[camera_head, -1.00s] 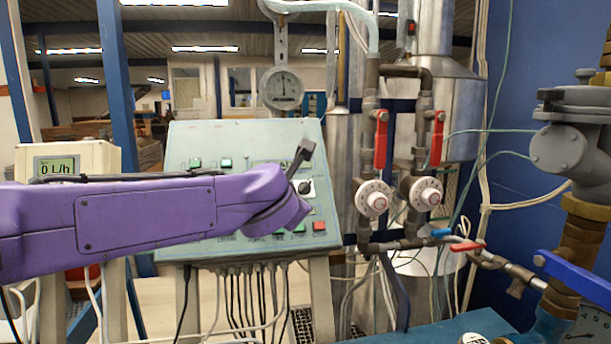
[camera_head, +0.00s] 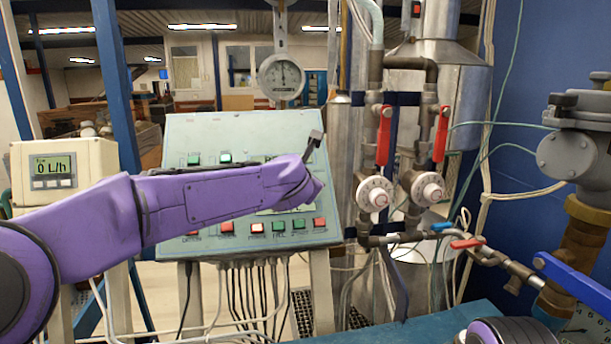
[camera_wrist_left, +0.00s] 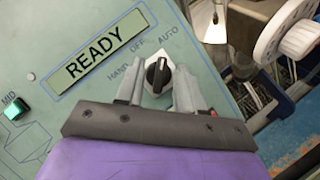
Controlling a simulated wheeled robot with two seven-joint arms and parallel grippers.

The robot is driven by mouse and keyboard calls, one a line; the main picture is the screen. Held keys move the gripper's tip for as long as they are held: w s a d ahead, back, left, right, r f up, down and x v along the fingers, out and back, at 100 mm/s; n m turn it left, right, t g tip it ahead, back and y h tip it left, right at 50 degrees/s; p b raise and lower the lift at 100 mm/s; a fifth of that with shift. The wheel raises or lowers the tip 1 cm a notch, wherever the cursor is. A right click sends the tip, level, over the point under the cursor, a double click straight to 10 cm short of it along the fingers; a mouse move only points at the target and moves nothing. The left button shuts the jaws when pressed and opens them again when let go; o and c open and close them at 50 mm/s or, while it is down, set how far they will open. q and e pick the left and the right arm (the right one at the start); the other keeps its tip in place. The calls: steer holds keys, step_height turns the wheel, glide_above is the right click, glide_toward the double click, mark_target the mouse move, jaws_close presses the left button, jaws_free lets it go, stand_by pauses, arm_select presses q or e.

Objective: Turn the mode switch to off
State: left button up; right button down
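The mode switch (camera_wrist_left: 157,76), a black knob on a pale square plate, shows in the left wrist view below the labels HAND, OFF and AUTO. Its white mark points toward AUTO. My left gripper (camera_wrist_left: 161,70) is open, with one finger on each side of the switch. A gap shows between each finger and the knob; I see no clear contact. In the head view my purple left arm (camera_head: 230,190) reaches across the control panel (camera_head: 190,135), and its wrist hides the switch. My right gripper is not in view.
The wrist view shows a READY display (camera_wrist_left: 100,48) and a green button (camera_wrist_left: 15,107) on the panel. Right of the panel stand pipes with red-handled valves (camera_head: 384,135) and white dials (camera_head: 375,193). A flow display (camera_head: 53,170) stands left.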

arm_select(q)
jaws_close()
steer(key=shift+f+n+b, duration=0.25)
steer(key=shift+n+b, duration=0.05)
steer(key=shift+b, duration=0.35)
steer(key=n+y+b, duration=0.1)
steer(key=n+b, duration=0.1)
steer(key=n+t+y+b, duration=0.1)
steer(key=n+b, duration=0.1)
steer(key=b, duration=0.1)
steer(key=shift+d+f, duration=0.15)
steer(key=n+y+b, duration=0.1)
steer(key=n+b, duration=0.1)
steer(key=n, duration=0.1)
steer(key=shift+d, duration=0.1)
steer(key=shift+r+n+y, duration=0.25)
steer(key=shift+n+y, duration=0.75)
steer(key=shift+n, duration=0.5)
